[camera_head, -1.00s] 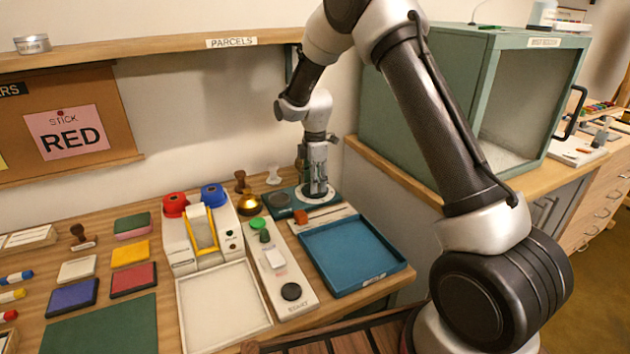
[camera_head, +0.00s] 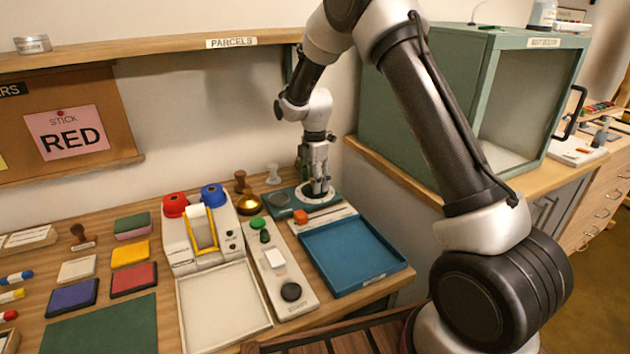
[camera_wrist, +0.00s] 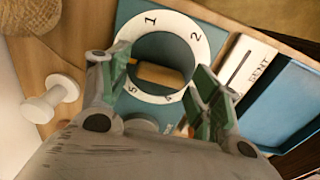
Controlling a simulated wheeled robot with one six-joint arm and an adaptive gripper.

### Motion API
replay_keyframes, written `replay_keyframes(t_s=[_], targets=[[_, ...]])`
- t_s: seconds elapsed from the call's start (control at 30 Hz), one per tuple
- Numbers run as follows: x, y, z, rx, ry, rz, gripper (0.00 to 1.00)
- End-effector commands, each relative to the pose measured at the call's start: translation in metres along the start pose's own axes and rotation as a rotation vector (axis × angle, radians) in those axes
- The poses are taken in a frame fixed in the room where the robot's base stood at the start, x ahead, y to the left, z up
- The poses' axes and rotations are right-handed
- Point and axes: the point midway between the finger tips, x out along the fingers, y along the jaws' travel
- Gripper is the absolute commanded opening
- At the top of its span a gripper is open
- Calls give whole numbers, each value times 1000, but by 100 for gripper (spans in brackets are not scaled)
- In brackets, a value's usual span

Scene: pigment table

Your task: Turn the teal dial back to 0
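The teal dial (camera_wrist: 170,50) is round, inside a white ring (camera_wrist: 142,27) marked with numbers; 1, 2 and 5 are legible and another near the bottom right is partly covered. A tan bar (camera_wrist: 160,74) crosses the dial's middle. In the head view the white ring (camera_head: 315,194) shows at the back of the table, with the dial mostly hidden by my gripper (camera_head: 318,180). In the wrist view my gripper (camera_wrist: 160,95) is open, its green-padded fingers apart on either side of the dial and overlapping the ring. Contact cannot be told.
A blue tray (camera_head: 353,249) stands in front of the dial. A panel with green and black buttons (camera_head: 281,283) lies left of it. Brown and white stamps, a brass bell (camera_head: 248,204) and a tape dispenser (camera_head: 205,241) stand nearby. A shelf (camera_head: 150,47) overhangs behind.

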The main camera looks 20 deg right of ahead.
Motion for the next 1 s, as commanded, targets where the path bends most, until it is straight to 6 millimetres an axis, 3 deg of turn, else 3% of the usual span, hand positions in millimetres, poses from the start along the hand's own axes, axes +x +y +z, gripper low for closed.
replay_keyframes(t_s=[0.37,0.7,1.0], targets=[[-4,0,0,1,0,-1,70],[-58,0,0,1,0,2,70],[-75,0,0,1,0,-2,70]])
